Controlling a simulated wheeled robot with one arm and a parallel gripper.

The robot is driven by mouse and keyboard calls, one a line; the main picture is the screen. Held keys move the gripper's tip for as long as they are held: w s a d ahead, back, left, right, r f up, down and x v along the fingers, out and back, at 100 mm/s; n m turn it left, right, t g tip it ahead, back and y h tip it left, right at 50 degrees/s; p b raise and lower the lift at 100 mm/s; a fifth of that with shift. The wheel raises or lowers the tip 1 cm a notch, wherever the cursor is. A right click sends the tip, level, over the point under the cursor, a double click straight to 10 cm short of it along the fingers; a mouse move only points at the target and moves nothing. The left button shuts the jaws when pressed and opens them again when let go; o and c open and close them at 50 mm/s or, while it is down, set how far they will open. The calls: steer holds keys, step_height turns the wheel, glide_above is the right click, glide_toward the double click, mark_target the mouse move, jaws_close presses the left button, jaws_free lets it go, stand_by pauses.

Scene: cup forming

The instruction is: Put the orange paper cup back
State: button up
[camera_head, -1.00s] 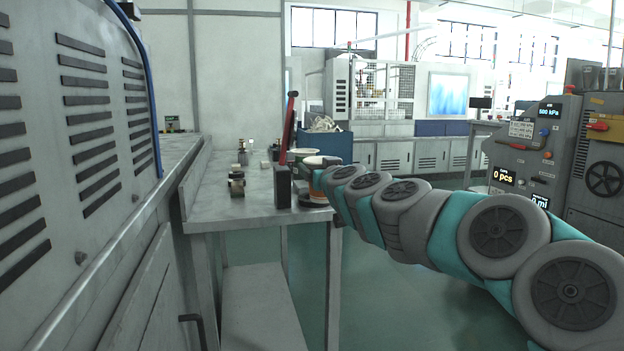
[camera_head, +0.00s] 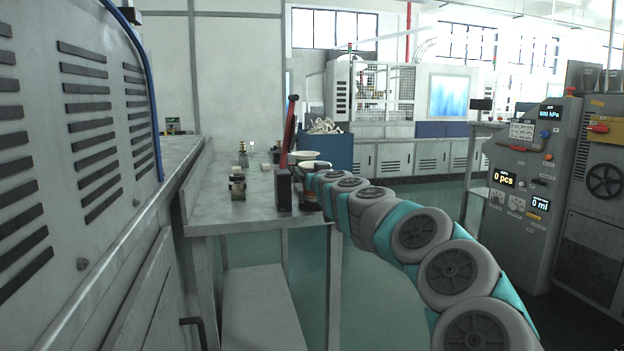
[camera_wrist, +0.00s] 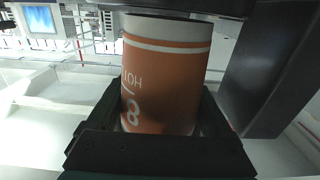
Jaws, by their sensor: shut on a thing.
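The orange paper cup (camera_wrist: 165,75), with white bands and white lettering, fills the middle of the wrist view. My gripper (camera_wrist: 158,115) is shut around it, with dark fingers on both sides. In the head view my arm reaches in from the lower right to the right edge of the grey table (camera_head: 228,213). There the cup and gripper are mostly hidden behind a dark upright block and my arm. I cannot tell whether the cup touches the table.
The dark upright block (camera_head: 283,190) stands close to my gripper. A blue bin (camera_head: 335,147) is behind. The table's front left is clear.

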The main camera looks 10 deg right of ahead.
steer(key=shift+f, duration=0.8)
steer(key=shift+f, duration=0.1)
steer(key=shift+f+b, duration=0.15)
steer(key=shift+b, duration=0.2)
steer(key=o, duration=1.2)
steer(key=shift+s+d, duration=0.1)
steer(key=shift+s, duration=0.25)
steer(key=shift+s+b, duration=0.5)
steer(key=shift+s, duration=3.05)
